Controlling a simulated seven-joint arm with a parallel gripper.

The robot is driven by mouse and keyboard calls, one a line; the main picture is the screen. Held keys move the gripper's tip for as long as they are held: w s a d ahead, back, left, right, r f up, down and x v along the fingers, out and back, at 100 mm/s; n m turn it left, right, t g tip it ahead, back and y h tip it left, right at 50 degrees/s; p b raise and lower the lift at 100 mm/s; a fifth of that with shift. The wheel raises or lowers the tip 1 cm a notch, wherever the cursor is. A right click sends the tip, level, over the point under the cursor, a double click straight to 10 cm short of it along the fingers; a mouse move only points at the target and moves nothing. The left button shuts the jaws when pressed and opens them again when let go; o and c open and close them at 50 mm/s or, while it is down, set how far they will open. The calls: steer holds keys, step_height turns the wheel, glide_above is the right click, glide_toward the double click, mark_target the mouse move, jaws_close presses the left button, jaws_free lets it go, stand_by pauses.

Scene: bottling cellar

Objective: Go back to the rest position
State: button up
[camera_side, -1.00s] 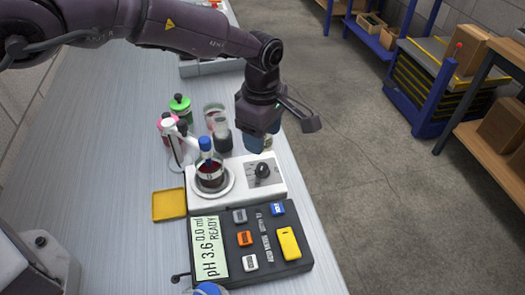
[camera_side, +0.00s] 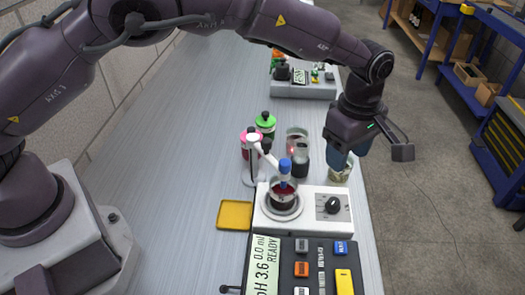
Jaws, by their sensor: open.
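My gripper (camera_side: 350,155) is at the upper right, pointing down over the bench's right edge, behind the white stirrer (camera_side: 308,222). It is open, and nothing shows held in it, though its fingertips are small and partly hidden. A glass jar (camera_side: 341,171) stands just below it; I cannot tell whether they touch. A beaker of dark red liquid (camera_side: 283,194) stands on the stirrer's round plate, with a blue-topped probe (camera_side: 285,167) in it.
A dark pH meter (camera_side: 315,265) with coloured buttons lies in front. A yellow tray (camera_side: 235,215) lies left of the stirrer. The bench's left side is clear.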

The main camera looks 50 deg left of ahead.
steer(key=s+a+r+m+t, duration=0.2)
steer(key=s+a+r+m, duration=0.6)
steer(key=s+a, duration=0.3)
steer(key=s+a+r+m+t, duration=0.3)
steer(key=s+a+r+m, duration=0.6)
steer(key=s, duration=0.7)
steer(key=a+r, duration=0.1)
steer(key=a, duration=0.2)
steer(key=shift+s+r+t, duration=0.3)
steer(key=shift+s, duration=0.05)
